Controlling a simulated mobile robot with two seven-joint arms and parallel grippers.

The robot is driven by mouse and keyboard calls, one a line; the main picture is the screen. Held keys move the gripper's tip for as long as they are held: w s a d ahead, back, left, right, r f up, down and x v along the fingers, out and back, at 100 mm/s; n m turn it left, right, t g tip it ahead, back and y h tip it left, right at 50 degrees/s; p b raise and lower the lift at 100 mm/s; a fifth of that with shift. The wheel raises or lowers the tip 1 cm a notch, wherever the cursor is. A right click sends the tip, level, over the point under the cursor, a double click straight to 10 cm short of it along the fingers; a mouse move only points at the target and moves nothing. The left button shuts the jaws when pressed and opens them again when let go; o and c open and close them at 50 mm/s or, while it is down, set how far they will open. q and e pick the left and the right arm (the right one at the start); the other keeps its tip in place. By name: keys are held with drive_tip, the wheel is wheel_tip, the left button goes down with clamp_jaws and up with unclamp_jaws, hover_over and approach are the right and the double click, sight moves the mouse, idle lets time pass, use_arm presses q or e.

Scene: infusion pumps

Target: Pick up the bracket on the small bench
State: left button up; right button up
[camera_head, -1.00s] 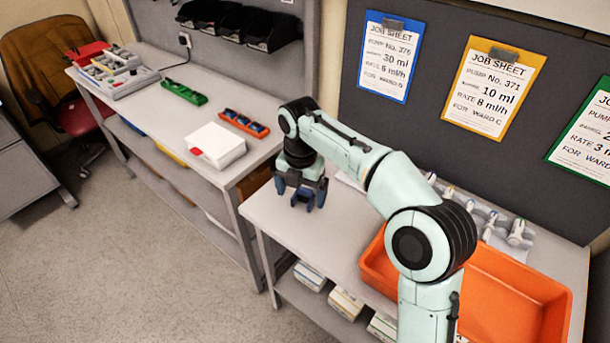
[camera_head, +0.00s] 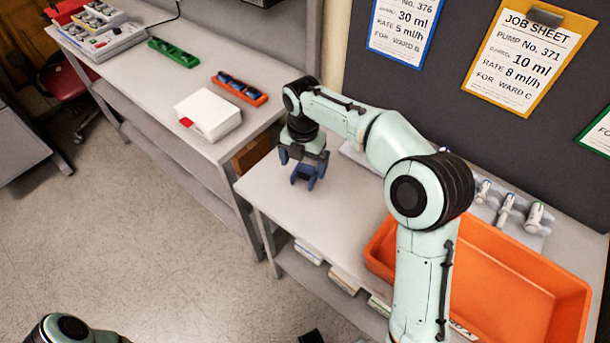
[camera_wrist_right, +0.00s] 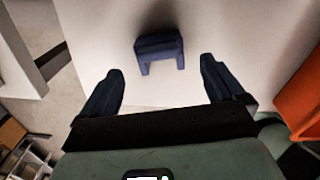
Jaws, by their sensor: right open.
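The bracket (camera_head: 303,174) is a small dark blue U-shaped piece on the pale top of the small bench (camera_head: 330,223), near its left end. In the right wrist view the bracket (camera_wrist_right: 159,43) lies just beyond the fingertips, centred between them, with its two legs pointing towards the gripper. My right gripper (camera_head: 304,160) is open and empty, pointing down over the bracket and partly overlapping it in the head view. Both dark fingers of the right gripper (camera_wrist_right: 160,68) show spread apart. My left gripper cannot be made out.
An orange tray (camera_head: 480,228) fills the right part of the small bench, with several syringes (camera_head: 507,207) behind it. The long bench at left holds a white box (camera_head: 208,114), an orange rack (camera_head: 240,89) and a green rack (camera_head: 173,52). Bare bench top surrounds the bracket.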

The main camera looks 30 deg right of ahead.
sight(304, 182)
wheel_tip(304, 182, down, 5)
drive_tip(key=shift+d+f+b, duration=0.1)
drive_tip(key=shift+f+b, duration=0.05)
drive_tip(key=shift+b, duration=0.15)
drive_tip(key=c, duration=1.1)
